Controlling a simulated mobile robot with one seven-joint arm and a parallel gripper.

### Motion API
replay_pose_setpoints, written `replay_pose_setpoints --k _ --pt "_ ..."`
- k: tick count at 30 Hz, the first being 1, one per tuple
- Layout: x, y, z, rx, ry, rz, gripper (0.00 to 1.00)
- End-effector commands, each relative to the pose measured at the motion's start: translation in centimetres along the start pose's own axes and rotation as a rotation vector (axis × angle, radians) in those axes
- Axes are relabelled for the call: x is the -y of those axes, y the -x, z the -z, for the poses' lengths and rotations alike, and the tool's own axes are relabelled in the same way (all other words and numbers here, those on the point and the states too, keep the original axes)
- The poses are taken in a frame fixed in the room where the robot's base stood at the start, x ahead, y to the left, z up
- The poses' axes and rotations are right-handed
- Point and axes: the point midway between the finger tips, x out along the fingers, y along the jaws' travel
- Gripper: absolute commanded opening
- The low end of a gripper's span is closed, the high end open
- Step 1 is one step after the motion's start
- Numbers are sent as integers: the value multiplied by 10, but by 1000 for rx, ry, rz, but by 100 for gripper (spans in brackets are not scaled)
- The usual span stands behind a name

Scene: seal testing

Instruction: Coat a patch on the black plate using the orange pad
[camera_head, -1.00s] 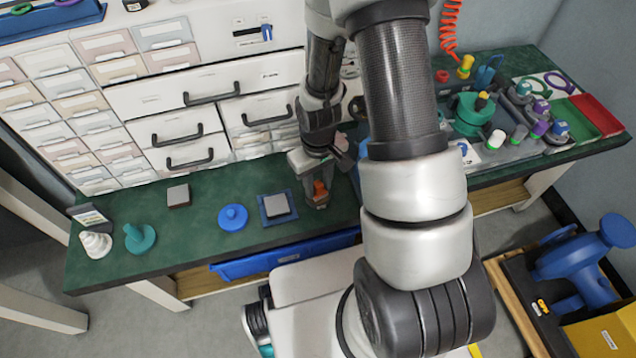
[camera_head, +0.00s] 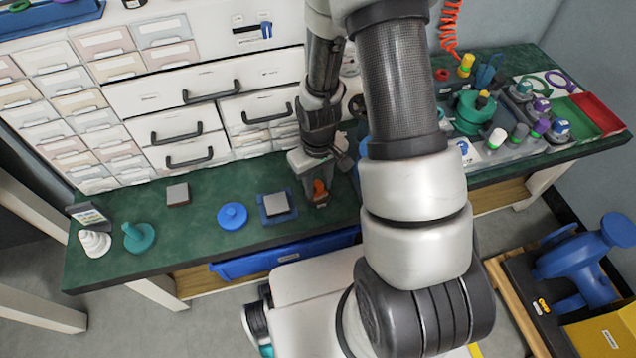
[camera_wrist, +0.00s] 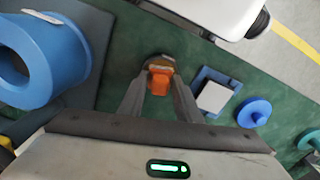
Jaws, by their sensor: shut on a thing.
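The orange pad (camera_wrist: 160,82) is between the two fingers of my gripper (camera_wrist: 158,88), which is shut on it. In the head view the pad (camera_head: 320,188) shows below my gripper (camera_head: 319,178), low over the bench near its front edge. A dark rounded piece (camera_wrist: 157,60) with a tan face lies at the pad's far end; I cannot tell whether they touch. No plainly black plate can be made out. A light grey square plate (camera_head: 277,203) lies on a blue tray (camera_head: 262,215), just left of my gripper; it also shows in the wrist view (camera_wrist: 214,97).
A blue knobbed disc (camera_head: 232,216), a grey-topped block (camera_head: 178,194), a teal knobbed piece (camera_head: 139,236) and a white stepped piece (camera_head: 95,242) stand further left. Drawers line the bench's back. A large blue ring part (camera_wrist: 38,60) is close beside my gripper in the wrist view.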

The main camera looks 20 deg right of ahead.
Motion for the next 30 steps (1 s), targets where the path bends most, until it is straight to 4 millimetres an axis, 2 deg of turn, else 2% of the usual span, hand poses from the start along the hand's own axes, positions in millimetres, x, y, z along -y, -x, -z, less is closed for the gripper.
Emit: replay_pose_setpoints --k 17,30 --pt "0 1 -1 2 0 1 13" --pt "0 36 0 0 0 0 13"
